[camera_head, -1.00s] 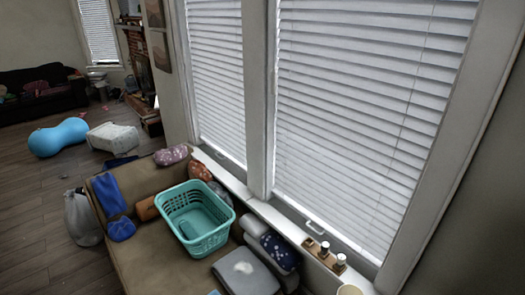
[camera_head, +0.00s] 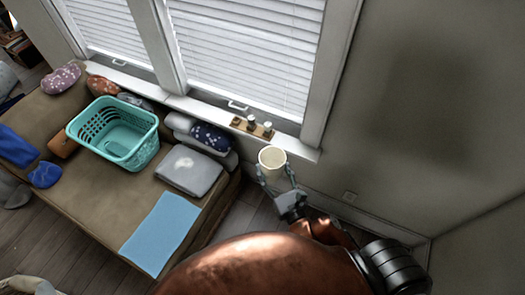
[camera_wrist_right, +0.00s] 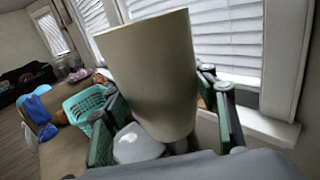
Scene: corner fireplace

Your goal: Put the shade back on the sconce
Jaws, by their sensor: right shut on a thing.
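A cream, slightly tapered shade (camera_head: 272,158) is held upright between the fingers of my right gripper (camera_head: 276,180), just in front of the windowsill's right end. In the right wrist view the shade (camera_wrist_right: 150,75) fills the middle, with a finger on each side. A small brown wooden piece with short white-topped parts (camera_head: 252,126) stands on the sill, left of and beyond the shade; I cannot tell whether it is the sconce. No other sconce is clear. My left gripper is not in view.
A brown couch (camera_head: 100,190) on the left bears a teal basket (camera_head: 118,135), a grey cushion (camera_head: 190,172) and a light blue cloth (camera_head: 160,235). The blinds (camera_head: 245,45) hang above the sill.

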